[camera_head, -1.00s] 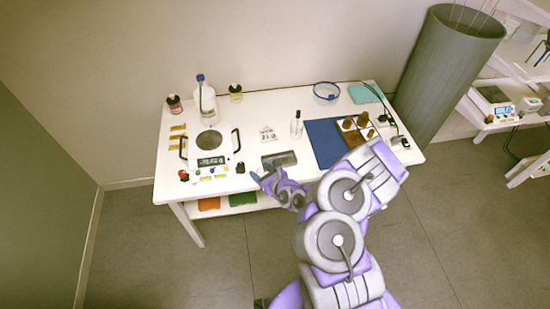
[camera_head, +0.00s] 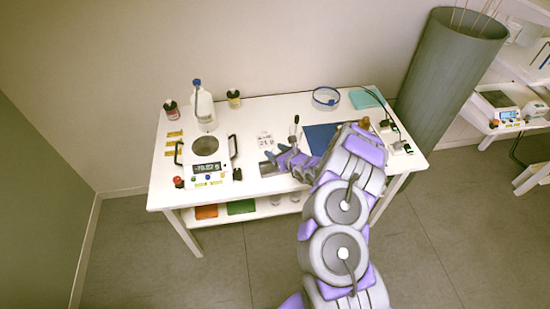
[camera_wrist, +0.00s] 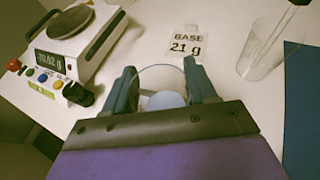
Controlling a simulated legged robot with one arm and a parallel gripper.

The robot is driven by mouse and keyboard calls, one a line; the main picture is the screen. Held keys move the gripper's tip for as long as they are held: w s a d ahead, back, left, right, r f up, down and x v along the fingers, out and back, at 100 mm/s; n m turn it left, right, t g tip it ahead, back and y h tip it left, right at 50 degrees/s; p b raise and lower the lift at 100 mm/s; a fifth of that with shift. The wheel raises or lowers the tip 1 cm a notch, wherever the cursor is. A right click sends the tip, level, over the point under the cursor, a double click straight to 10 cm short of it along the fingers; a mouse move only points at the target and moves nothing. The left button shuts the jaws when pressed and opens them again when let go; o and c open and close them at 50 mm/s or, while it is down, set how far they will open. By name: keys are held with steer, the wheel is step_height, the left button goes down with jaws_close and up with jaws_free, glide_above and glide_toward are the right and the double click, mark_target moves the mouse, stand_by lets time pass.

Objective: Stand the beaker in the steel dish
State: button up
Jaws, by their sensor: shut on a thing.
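My gripper (camera_wrist: 162,88) is shut on a clear glass beaker (camera_wrist: 160,74), its two fingers on either side of it. The beaker holds something pale blue-white low down, and its base is hidden by the gripper. In the head view my gripper (camera_head: 280,160) is over the front middle of the table, and the beaker is too small to make out there. The scale's round metal pan (camera_wrist: 72,21) is empty.
A balance (camera_head: 206,172) with a negative reading stands left. A clear vessel with a rod (camera_wrist: 262,50) and a "BASE 21 g" card (camera_wrist: 186,42) are close by. A wash bottle (camera_head: 203,105), blue-rimmed glass bowl (camera_head: 326,98) and blue mat (camera_head: 320,138) are on the table.

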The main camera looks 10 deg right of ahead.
step_height(320, 180, down, 3)
steer(key=shift+f+b, duration=0.2)
steer(key=shift+b, duration=0.25)
steer(key=shift+a+f, duration=0.1)
steer(key=shift+a, duration=0.4)
steer(key=o, duration=0.7)
steer(key=shift+d, duration=0.15)
steer(key=o, duration=0.4)
steer(key=shift+d, duration=0.3)
steer(key=shift+a, duration=0.1)
